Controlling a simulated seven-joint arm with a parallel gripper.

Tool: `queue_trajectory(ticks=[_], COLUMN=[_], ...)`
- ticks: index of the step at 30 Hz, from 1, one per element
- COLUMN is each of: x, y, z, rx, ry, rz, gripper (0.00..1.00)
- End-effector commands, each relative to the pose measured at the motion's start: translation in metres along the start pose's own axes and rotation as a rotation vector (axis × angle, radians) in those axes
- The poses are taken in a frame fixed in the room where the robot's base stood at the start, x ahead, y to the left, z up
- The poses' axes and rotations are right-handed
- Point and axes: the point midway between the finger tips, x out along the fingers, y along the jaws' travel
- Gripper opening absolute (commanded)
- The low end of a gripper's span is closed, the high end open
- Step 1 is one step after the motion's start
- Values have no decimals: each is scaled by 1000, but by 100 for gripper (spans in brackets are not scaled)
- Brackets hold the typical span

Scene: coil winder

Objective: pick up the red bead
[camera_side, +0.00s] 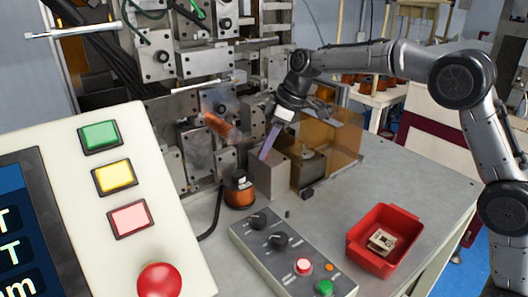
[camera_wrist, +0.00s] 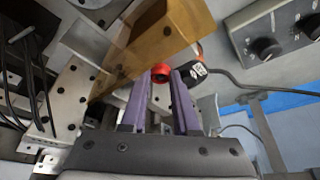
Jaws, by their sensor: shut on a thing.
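The red bead (camera_wrist: 160,72) shows in the wrist view as a small red ring with a dark hole. It sits between the tips of the purple fingers of my gripper (camera_wrist: 161,82). My gripper is shut on the bead. In the side view my gripper (camera_side: 264,152) points down just above a grey metal block (camera_side: 268,178), in front of the winding machine. The bead cannot be made out in the side view. I cannot tell whether the bead touches anything below it.
A copper-wound spool (camera_side: 239,191) stands left of the block. An amber guard (camera_side: 340,145) is close on the right. A knob box (camera_side: 292,258) and a red bin (camera_side: 384,240) with a small part inside are in front. A button panel (camera_side: 105,215) fills the left foreground. Bare tabletop lies right.

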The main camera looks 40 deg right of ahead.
Motion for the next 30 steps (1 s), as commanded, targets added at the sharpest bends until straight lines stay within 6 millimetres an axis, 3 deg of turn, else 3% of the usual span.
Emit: queue_trajectory(ticks=[5,11,14,21,30], x=[-4,-22,-40,-102,-146], y=[0,1,-4,-30,-67], z=[-2,-10,-10,3,40], rx=[0,-2,-1,-2,0], ry=[1,3,3,5,2], rz=[1,3,3,4,2], gripper=[0,0,0,0,0])
